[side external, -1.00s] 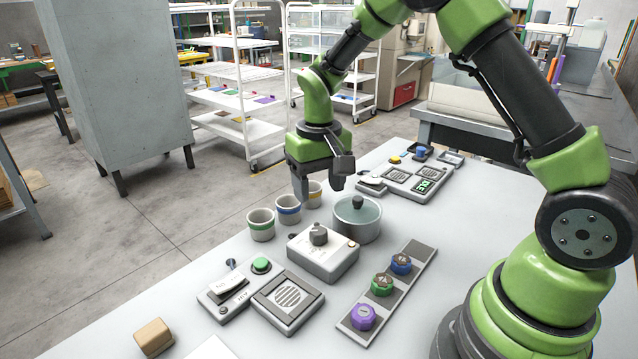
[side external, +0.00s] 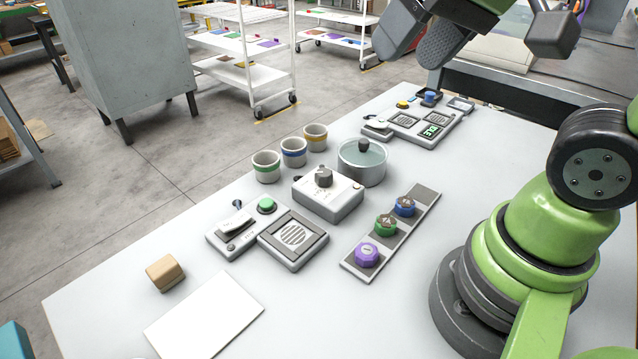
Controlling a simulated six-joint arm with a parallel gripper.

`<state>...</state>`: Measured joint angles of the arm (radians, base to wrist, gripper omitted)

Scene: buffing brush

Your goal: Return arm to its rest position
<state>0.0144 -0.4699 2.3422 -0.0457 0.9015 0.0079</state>
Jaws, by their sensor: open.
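My gripper (side external: 412,50) shows at the top of the side view, raised well above the far part of the table and partly cut off by the frame's upper edge. Its dark grey fingers are apart and I see nothing between them. The upper arm links are mostly out of frame. My green and black base stands at the right side of the white table (side external: 100,310).
On the table stand several cups (side external: 293,152), a lidded pot (side external: 362,165), a knob box (side external: 328,200), a grey panel (side external: 293,240), a dial strip (side external: 386,225), a rear console (side external: 415,125), a tan block (side external: 164,272) and a white sheet (side external: 204,315).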

